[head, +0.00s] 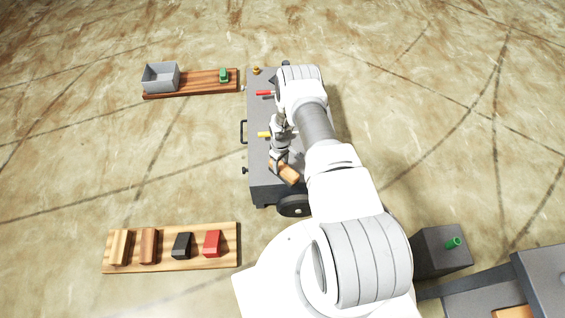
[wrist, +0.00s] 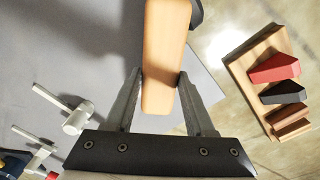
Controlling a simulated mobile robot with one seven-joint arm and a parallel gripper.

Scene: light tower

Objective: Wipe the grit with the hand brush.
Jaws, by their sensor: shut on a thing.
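The hand brush appears as a tan wooden block (head: 285,172) over the near end of the grey cart top (head: 262,184). In the wrist view the same tan brush (wrist: 165,40) lies lengthwise between the fingers of my gripper (wrist: 158,80), which is shut on it. My gripper (head: 279,160) also shows in the head view, above the near part of the cart. The brush's bristles are hidden, and I cannot tell whether it touches the cart top. I cannot make out the grit in either view; my arm covers part of the cart.
Red (head: 265,93) and yellow (head: 264,135) handled fittings sit along the cart's left side. A board (head: 228,232) at lower left carries several blocks. A farther board (head: 195,88) holds a grey bin (head: 160,77) and a green item (head: 223,75). Floor between the boards is clear.

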